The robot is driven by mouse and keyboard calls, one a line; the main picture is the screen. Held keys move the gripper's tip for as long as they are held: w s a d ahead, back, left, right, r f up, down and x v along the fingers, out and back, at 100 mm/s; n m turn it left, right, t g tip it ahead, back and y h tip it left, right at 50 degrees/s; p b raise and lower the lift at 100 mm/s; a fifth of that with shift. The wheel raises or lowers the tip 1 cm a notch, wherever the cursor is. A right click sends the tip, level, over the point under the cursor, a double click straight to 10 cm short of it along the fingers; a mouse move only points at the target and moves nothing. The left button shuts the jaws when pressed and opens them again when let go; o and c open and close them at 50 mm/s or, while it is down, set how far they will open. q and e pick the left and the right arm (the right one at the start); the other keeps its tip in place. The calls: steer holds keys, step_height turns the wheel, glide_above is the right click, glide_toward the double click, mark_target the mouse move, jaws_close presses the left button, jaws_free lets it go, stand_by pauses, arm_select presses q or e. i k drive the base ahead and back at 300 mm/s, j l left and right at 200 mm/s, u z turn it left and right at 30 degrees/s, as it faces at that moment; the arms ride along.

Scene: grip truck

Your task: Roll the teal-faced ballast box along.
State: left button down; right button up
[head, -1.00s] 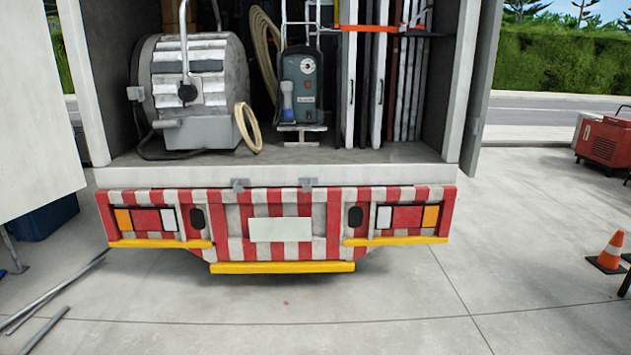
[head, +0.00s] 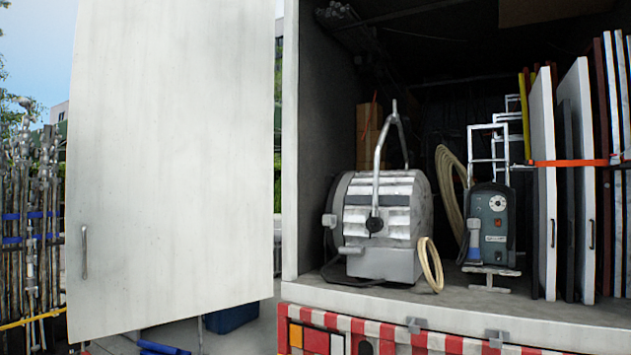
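The ballast box (head: 492,225) has a dull teal front with a round white dial and small labels. It stands upright on the truck's cargo floor, on a pale low foot or plate. A blue-grey part sits on its left front. A silver tubular frame (head: 489,150) rises behind it; I cannot tell whether it is joined to the box. Neither of my grippers is in the head view.
A large lamp (head: 385,222) stands left of the box, with a cable ring (head: 430,265) between them. Strapped upright panels (head: 576,180) stand on the right. An open white door (head: 170,170) fills the left. The cargo floor's edge (head: 450,318) is raised above the ground.

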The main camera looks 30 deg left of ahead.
mark_target(480, 199)
steer(key=u, duration=1.7)
steer(key=z, duration=1.6)
steer(key=i+l, duration=0.1)
steer(key=i, duration=0.35)
steer(key=i+l+u, duration=0.1)
steer(key=i, duration=0.35)
steer(key=i+l, duration=0.15)
steer(key=i, duration=0.25)
steer(key=i+l+u, duration=0.15)
steer(key=i, duration=0.3)
steer(key=i+l, duration=0.2)
steer(key=i, duration=0.25)
